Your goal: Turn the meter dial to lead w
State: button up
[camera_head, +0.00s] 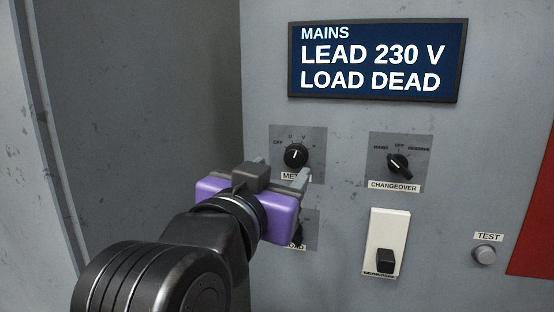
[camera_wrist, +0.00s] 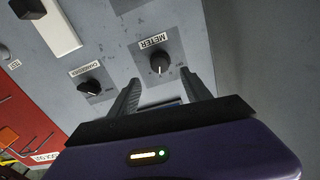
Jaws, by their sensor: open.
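The meter dial (camera_head: 295,156) is a round black knob with a white pointer line on a grey plate, on the steel panel. In the head view its pointer is close to upright, among the marks OFF, U, V and a hard-to-read one at the right. In the wrist view the meter dial (camera_wrist: 160,64) lies ahead, beyond and between the two fingers. My gripper (camera_head: 281,170) is purple and black, open and empty, just in front of and below the dial. It also shows in the wrist view (camera_wrist: 160,88). It partly covers the METER label in the head view.
The display (camera_head: 378,66) reads MAINS, LEAD 230 V, LOAD DEAD. The changeover knob (camera_head: 399,164) is right of the meter dial. A white plate with a black switch (camera_head: 386,260) and a TEST button (camera_head: 485,254) sit lower. Another knob below the meter is mostly hidden by my gripper.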

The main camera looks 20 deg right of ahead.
aim_at(293, 158)
jog(key=p+x, duration=0.2)
jog(key=x, duration=0.5)
jog(key=shift+w+d, duration=0.2)
jog(key=shift+w, duration=0.15)
grip_shut()
